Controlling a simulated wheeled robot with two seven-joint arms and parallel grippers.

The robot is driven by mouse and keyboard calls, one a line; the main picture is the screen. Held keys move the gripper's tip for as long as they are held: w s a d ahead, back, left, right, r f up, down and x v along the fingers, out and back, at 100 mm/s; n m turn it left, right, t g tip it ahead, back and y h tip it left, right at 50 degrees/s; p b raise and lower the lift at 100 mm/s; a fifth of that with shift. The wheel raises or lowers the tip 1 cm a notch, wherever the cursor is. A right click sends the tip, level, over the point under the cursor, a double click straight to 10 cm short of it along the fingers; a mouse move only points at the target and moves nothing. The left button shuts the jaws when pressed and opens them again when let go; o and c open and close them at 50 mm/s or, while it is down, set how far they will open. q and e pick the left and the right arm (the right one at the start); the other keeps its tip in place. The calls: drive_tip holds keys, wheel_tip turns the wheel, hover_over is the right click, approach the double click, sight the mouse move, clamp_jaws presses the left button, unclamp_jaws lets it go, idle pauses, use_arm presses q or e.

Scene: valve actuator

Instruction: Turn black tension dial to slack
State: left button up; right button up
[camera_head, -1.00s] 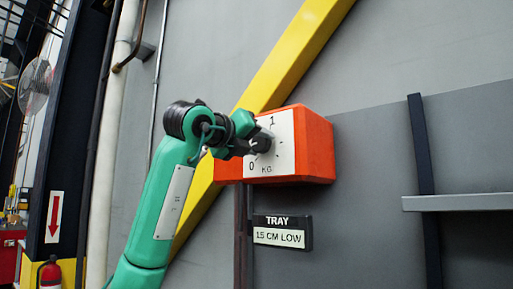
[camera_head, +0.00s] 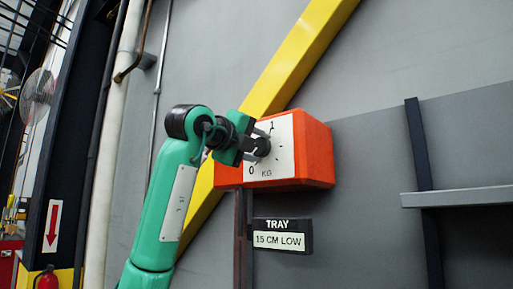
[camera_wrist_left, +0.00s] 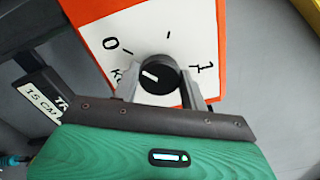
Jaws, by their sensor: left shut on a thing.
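The black dial (camera_head: 263,147) sits on the white scale plate (camera_head: 285,160) of an orange box (camera_head: 318,150). The plate reads 0, 1 and KG. My left gripper (camera_head: 254,146) is at the dial, coming from the left. In the left wrist view, the dial (camera_wrist_left: 162,82) lies between the two fingers of the left gripper (camera_wrist_left: 160,88), which is shut on it. A short white mark shows on the left half of the dial's face, on the side nearer the 0. My right gripper is not in view.
A black sign (camera_head: 282,236) reading TRAY, 15 CM LOW is below the box. A yellow diagonal beam (camera_head: 290,75) runs behind it. A grey shelf (camera_head: 455,198) juts out at the right. A white pipe (camera_head: 112,140) stands at the left.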

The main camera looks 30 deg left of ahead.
use_arm(q)
drive_tip(key=o, duration=1)
drive_tip(key=shift+w, duration=0.1)
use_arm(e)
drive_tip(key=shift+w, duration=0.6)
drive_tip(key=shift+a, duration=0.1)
use_arm(q)
drive_tip(key=shift+s, duration=0.25)
drive_tip(key=s+b, duration=0.1)
drive_tip(key=s, duration=0.3)
drive_tip(key=s+b, duration=0.1)
drive_tip(key=s, duration=0.4)
drive_tip(key=s+a+b, duration=0.1)
drive_tip(key=s, duration=0.3)
drive_tip(key=shift+s, duration=0.15)
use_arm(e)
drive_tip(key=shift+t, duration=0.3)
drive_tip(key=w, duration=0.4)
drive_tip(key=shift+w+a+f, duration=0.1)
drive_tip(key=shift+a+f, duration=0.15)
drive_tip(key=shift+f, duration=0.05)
